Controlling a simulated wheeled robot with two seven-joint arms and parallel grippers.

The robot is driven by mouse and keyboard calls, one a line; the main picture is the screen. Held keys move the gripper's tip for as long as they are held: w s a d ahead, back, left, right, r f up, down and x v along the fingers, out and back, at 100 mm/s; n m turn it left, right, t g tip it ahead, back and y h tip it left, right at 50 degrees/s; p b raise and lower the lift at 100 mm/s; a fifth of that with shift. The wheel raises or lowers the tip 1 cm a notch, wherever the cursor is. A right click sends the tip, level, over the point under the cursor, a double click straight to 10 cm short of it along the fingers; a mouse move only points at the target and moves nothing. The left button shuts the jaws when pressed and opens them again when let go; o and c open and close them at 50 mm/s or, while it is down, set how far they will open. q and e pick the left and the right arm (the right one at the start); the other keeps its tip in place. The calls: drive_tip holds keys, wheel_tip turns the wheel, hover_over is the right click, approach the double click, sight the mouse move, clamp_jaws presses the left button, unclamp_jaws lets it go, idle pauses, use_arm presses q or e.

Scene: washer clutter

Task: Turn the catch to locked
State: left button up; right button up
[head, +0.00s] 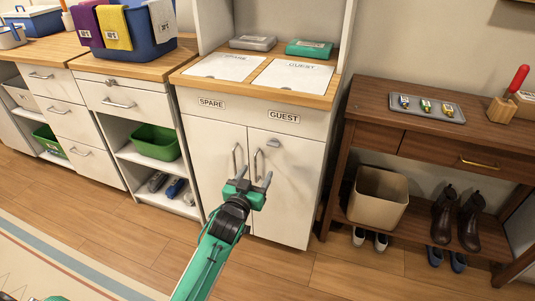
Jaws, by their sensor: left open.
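A small grey catch (273,143) sits near the top of the right door (286,195) of the white cabinet, under the GUEST label (283,117). Another small grey fitting (111,83) is on the drawer front further left. The catch's exact setting is too small to tell. The cabinet's two doors look shut, each with a bar handle. My right gripper is not in view.
The cabinet top (258,94) holds SPARE and GUEST sheets and two small cases. A dark wood table (450,137) stands to the right, with a beige bin (377,196) and boots on its shelf. Open shelves with a green basket (154,142) are left. The floor in front is clear.

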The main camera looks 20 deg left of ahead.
sight(272, 146)
use_arm(q)
drive_tip(key=w, duration=0.4)
drive_tip(key=w+b, duration=0.1)
drive_tip(key=w, duration=0.2)
drive_tip(key=w+b, duration=0.1)
drive_tip(key=w, duration=0.3)
drive_tip(key=shift+w+d+f, duration=0.1)
drive_tip(key=shift+w+d, duration=0.15)
drive_tip(key=shift+w, duration=0.95)
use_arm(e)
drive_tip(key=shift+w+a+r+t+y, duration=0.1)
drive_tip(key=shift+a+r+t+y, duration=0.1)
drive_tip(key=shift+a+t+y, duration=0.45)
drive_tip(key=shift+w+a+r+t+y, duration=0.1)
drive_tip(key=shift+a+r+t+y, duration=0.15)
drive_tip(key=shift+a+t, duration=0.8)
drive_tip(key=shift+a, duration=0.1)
